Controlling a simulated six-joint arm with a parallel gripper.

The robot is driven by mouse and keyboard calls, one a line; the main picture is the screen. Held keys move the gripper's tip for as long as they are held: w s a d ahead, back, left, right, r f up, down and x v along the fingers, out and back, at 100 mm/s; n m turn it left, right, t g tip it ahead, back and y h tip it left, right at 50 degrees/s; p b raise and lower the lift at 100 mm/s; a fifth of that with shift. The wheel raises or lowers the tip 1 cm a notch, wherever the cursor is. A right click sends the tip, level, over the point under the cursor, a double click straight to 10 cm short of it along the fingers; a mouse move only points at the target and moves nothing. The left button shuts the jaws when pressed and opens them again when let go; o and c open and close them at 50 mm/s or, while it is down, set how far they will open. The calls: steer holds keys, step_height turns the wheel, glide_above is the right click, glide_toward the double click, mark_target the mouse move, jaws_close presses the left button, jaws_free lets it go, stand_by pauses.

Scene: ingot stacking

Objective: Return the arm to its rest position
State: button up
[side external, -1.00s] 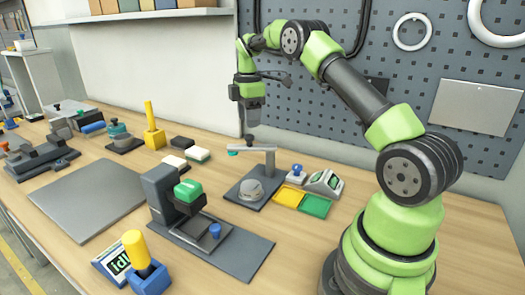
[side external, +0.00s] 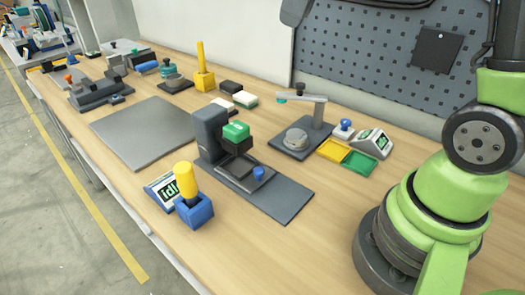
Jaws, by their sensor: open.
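My arm (side external: 455,185) shows only in part at the right of the side external view. Its green base and dark joint are in the picture, and the upper links run out past the top right edge. My gripper is out of the picture, so its jaws and anything near them are hidden. No ingots can be made out on the bench.
A dark press-like fixture with a green block (side external: 236,131) stands mid-bench. A yellow-handled blue box (side external: 195,211) is in front. A swing-arm stand (side external: 302,138), yellow tray (side external: 332,150) and green tray (side external: 358,162) lie nearer my base. A grey plate (side external: 145,132) lies bare at left.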

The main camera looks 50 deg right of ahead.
steer(key=s+a+m+t+y, duration=0.1)
steer(key=s+a+m, duration=0.3)
steer(key=s, duration=0.4)
steer(key=s+a+f+m+t, duration=0.1)
steer(key=s+a+m, duration=0.3)
steer(key=s, duration=0.4)
steer(key=shift+s+a+t+y, duration=0.25)
steer(key=shift+a+t+y, duration=0.15)
steer(key=shift+a+t, duration=0.45)
